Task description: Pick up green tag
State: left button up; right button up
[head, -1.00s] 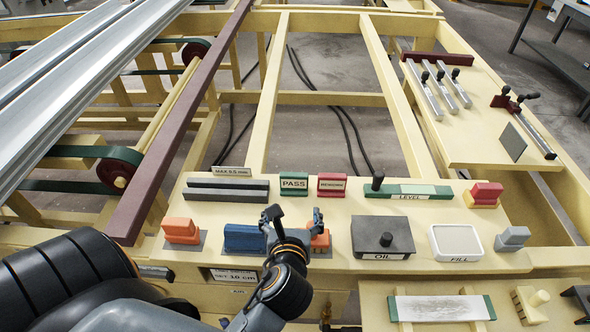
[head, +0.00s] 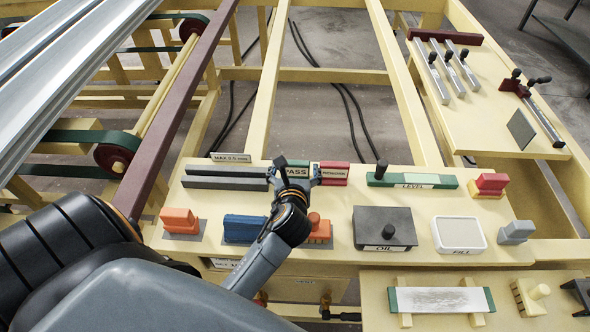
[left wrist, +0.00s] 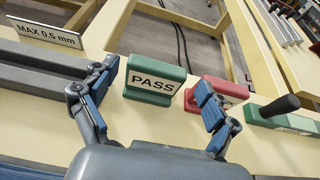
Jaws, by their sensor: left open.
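The green tag (left wrist: 152,81) is a green block with a white PASS label. In the left wrist view it stands upright between and just beyond my open left gripper's (left wrist: 155,110) two fingers. In the head view the green tag (head: 298,170) is partly hidden behind my left gripper (head: 294,177), which is open and empty at the near side of it. No contact with the tag is visible. My right gripper is not in view.
A red tag (left wrist: 205,92) stands close at the right of the green one.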

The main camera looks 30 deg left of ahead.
aim_at(295, 162)
pick_arm(q)
jog(key=x, duration=0.4)
jog(key=shift+a+f+p, duration=0.1)
jog(key=shift+a+p, duration=0.05)
jog(key=shift+p, duration=0.15)
jog(key=shift+c, duration=0.8)
jog(key=c, duration=0.7)
jog(key=shift+c, duration=0.3)
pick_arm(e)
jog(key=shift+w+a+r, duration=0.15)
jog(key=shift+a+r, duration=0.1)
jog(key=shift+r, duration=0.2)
